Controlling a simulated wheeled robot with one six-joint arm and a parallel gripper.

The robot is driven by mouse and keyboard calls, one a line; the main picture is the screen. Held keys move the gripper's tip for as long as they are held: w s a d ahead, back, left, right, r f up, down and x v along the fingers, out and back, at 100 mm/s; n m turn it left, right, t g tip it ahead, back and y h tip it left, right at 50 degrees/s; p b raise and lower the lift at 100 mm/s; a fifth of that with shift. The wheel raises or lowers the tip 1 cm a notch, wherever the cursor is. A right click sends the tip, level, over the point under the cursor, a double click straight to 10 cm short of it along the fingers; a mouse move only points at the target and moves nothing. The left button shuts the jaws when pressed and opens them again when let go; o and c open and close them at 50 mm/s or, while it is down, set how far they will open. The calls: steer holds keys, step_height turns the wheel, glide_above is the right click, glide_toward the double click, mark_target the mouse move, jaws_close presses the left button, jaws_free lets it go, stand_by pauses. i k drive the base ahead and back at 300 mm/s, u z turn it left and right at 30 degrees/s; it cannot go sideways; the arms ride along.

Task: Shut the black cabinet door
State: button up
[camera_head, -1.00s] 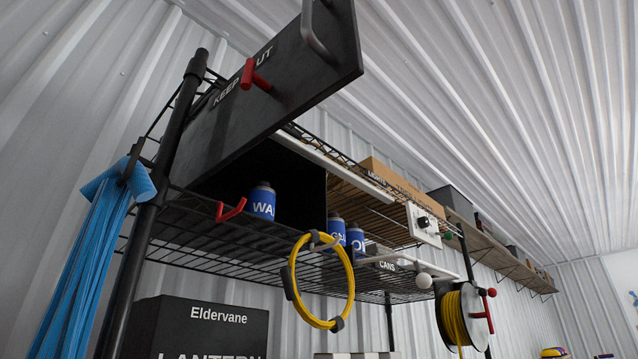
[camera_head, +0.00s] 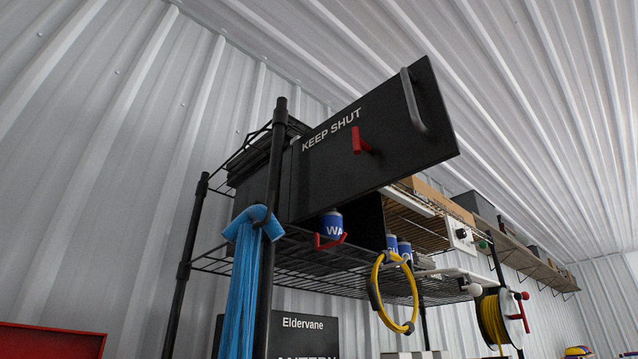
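The black cabinet door (camera_head: 375,135) stands open on the wire rack. It is a dark panel lettered "KEEP SHUT", with a grey bar handle (camera_head: 411,101) near its right edge and a red hook (camera_head: 360,143) on its face. The black cabinet body (camera_head: 262,190) sits behind and left of it on the rack shelf. The dark inside shows below the door, near a blue can (camera_head: 331,225). The door hides much of the cabinet opening. My gripper is not in view.
The wire shelf (camera_head: 300,262) holds blue cans (camera_head: 404,248). A yellow cable loop (camera_head: 380,300) and blue strands (camera_head: 243,290) hang at its front. A yellow reel (camera_head: 492,318) is at right. A red object (camera_head: 50,341) is at lower left.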

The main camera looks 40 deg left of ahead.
mark_target(405, 120)
steer(key=k, duration=0.1)
steer(key=u, duration=1.05)
